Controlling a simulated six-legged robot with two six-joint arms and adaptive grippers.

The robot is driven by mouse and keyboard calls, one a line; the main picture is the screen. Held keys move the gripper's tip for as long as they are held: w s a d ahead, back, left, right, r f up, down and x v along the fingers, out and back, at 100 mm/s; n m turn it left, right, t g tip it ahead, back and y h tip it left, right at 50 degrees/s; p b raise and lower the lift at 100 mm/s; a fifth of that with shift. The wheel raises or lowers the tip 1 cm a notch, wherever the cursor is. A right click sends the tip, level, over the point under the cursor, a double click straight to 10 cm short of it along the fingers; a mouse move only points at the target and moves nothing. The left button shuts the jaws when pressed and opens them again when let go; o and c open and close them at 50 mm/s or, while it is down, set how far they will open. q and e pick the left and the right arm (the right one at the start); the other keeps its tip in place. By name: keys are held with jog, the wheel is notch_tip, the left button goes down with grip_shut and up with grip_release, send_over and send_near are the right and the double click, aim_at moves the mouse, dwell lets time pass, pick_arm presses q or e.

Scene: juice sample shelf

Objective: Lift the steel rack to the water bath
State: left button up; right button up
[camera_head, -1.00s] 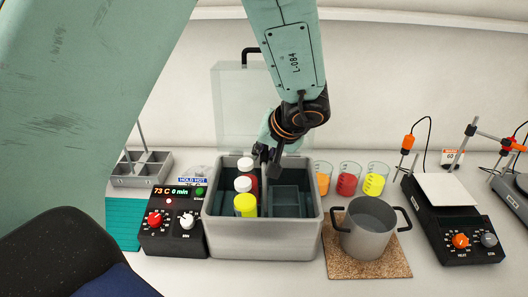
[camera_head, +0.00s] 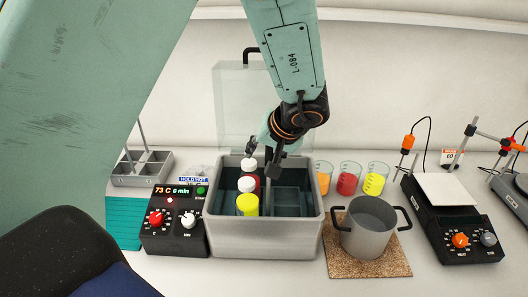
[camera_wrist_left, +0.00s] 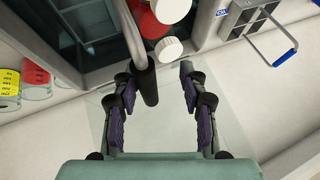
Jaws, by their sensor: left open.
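The steel water bath (camera_head: 262,238) stands mid-table with its clear lid (camera_head: 238,95) raised. My left gripper (camera_head: 262,157) is open above the bath. In the left wrist view a black handle grip (camera_wrist_left: 147,85) on a steel rod lies between the open fingers (camera_wrist_left: 157,75), nearer the left one. Another grey rack (camera_head: 143,170) with square compartments stands left of the bath; its blue handle (camera_wrist_left: 283,57) shows in the wrist view.
A control box (camera_head: 174,222) reading 73 C stands left of the bath. A steel pot (camera_head: 367,232) on a cork mat (camera_head: 342,262) and beakers of coloured juice (camera_head: 348,180) are to the right. A hotplate (camera_head: 452,220) stands farther right.

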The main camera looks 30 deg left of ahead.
pick_arm(q)
jog(key=shift+d+r, duration=0.25)
jog(key=shift+r, duration=0.05)
jog(key=v, duration=0.6)
jog(key=shift+s+r, duration=0.15)
jog(key=shift+d+r, duration=0.1)
jog(key=shift+r, duration=0.15)
